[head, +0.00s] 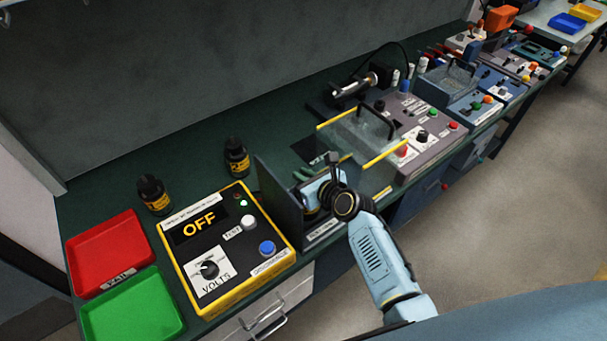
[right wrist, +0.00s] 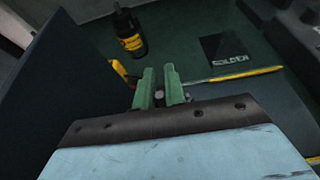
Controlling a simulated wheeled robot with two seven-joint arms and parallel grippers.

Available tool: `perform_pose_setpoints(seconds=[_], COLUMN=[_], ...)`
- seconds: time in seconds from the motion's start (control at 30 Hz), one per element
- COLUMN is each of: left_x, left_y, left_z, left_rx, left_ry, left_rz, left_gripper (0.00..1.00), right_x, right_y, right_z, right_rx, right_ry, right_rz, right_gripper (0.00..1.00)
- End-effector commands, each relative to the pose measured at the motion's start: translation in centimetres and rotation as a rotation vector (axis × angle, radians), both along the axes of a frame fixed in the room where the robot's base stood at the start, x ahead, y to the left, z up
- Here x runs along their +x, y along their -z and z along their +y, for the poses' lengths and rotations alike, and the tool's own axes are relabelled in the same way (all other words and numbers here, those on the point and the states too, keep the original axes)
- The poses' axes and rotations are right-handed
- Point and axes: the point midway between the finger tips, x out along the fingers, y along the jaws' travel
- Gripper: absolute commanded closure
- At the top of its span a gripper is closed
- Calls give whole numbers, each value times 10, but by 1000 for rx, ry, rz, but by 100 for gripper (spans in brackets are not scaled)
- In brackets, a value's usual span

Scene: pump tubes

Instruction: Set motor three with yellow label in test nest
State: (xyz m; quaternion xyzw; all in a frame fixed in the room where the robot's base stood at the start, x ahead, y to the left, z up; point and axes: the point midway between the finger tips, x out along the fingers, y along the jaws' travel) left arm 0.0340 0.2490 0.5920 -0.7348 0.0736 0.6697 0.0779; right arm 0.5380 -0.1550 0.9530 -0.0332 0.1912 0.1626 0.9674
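Two black motors with yellow labels stand upright on the green bench, one at the left (head: 153,195) and one nearer the nest (head: 236,158). A motor like these shows in the right wrist view (right wrist: 130,35). Their label numbers are too small to read. The test nest (head: 325,232) has a dark upright side wall and a clear cover with yellow edges. My right gripper (head: 304,174) is inside the nest area, beside the wall. Its green fingers (right wrist: 161,88) stand a narrow gap apart. A yellow patch shows left of them, partly hidden; whether they hold anything is unclear. My left gripper is out of view.
Red (head: 105,252) and green (head: 130,308) trays lie at the far left. A grey control panel (head: 425,115) stands to the right.

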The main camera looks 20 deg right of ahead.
Motion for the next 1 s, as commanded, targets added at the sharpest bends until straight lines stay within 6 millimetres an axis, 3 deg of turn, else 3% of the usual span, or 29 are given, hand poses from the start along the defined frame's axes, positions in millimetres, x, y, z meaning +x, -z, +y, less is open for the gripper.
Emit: perform_pose_setpoints(seconds=[0.03, 0.17, 0.57, 1.0], left_x=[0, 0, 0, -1], left_y=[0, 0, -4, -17], left_z=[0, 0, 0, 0], left_rx=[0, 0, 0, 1], left_ry=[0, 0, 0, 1], left_rz=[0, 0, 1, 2], left_gripper=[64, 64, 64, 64], right_x=[0, 0, -5, -75], right_y=[0, 0, -5, -36], right_z=[0, 0, -1, -25], right_rx=[0, 0, 2, 0], right_ry=[0, -1, 0, 1], right_rz=[0, 1, 2, 1], right_gripper=[82, 67, 67, 67])
